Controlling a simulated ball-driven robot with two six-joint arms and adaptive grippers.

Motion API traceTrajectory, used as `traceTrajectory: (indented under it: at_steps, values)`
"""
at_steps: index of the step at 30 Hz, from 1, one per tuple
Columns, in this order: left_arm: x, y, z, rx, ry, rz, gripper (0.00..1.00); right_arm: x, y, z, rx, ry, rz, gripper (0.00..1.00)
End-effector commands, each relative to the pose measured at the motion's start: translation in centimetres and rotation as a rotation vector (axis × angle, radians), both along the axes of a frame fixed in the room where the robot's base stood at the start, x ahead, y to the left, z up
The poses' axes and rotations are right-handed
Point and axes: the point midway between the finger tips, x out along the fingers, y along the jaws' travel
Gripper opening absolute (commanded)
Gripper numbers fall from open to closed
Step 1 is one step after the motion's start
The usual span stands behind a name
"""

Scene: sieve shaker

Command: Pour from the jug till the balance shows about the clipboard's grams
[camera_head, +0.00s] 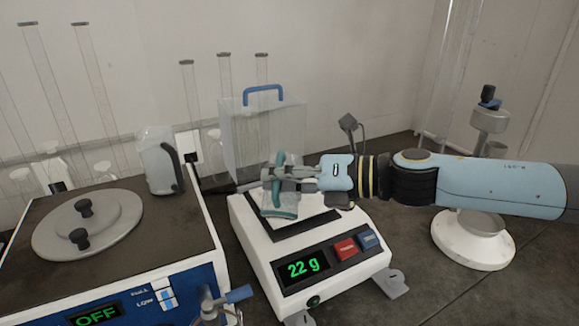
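My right gripper (279,178) reaches in from the right over the balance (254,245). Its grey fingers are closed around the teal handle of a pale vessel, which looks like the jug (279,207). The vessel's body shows below the fingers, above or on the balance pan; I cannot tell whether it touches. Its contents and mouth are hidden. A whitish jug-like container with a dark handle (158,163) stands at the back of the shaker. No clipboard shows. My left gripper is not in view.
The shaker (25,215) fills the left, with a round grey lid on top and a display reading OFF. A clear box with a blue handle (262,96) stands behind the balance. A white round-based stand (472,245) is at right. A blue-handled fitting (236,294) is at the front.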

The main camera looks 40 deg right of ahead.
Motion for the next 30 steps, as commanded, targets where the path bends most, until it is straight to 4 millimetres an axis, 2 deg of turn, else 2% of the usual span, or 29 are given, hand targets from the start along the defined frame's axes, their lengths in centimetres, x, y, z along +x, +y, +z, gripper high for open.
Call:
traceTrajectory:
  at_steps: [30]
  values:
    - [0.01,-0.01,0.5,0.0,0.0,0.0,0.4,0.17,-0.21,0.65,0.038,0.03,-0.001,0.0]
